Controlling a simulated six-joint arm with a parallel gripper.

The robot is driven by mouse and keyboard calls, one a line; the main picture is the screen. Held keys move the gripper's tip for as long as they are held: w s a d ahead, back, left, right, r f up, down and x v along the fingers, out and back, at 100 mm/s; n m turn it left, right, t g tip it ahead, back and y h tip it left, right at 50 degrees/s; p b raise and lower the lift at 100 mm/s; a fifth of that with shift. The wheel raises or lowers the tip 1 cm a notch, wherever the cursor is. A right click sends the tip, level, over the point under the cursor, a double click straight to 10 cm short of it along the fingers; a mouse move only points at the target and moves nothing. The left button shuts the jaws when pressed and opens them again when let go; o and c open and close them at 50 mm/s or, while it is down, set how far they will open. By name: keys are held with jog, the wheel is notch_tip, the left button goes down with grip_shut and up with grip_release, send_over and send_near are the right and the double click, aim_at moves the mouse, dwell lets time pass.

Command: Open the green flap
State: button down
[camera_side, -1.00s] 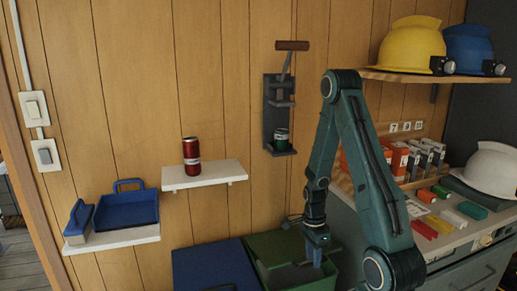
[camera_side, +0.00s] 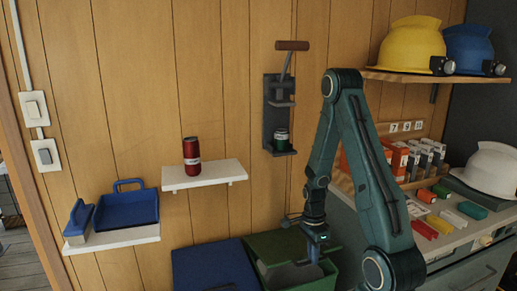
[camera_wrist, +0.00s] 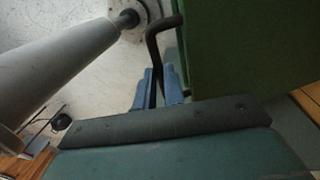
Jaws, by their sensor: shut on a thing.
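The green flap (camera_wrist: 240,45) fills the upper right of the wrist view. A dark bent handle (camera_wrist: 155,42) stands beside the flap's left edge. The blue fingertips of my gripper (camera_wrist: 158,88) are closed around the lower part of this handle. In the side view my gripper (camera_side: 318,255) points down over the green bin (camera_side: 270,243) at the bottom centre. The bin's grey inside shows below and left of the fingers. In the side view the handle is too small to tell from the fingers, and the flap's exact angle cannot be told.
A blue bin (camera_side: 212,265) stands just left of the green one. A drawer cabinet (camera_side: 465,265) with a cluttered top is close on the right. A white shelf (camera_side: 205,178) with a red can (camera_side: 191,150) and a wall lever (camera_side: 285,90) are above.

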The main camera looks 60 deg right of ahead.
jog(key=w+d+r, duration=0.5)
jog(key=r, duration=0.3)
jog(key=w+d+r, duration=0.5)
jog(key=r, duration=0.3)
jog(key=shift+w+d, duration=0.15)
jog(key=shift+f, duration=0.1)
jog(key=c, duration=1.5)
grip_release()
jog(key=r, duration=0.9)
jog(key=w+d+r, duration=0.1)
jog(key=r, duration=0.3)
jog(key=shift+w+d+r, duration=0.1)
jog(key=shift+r, duration=0.3)
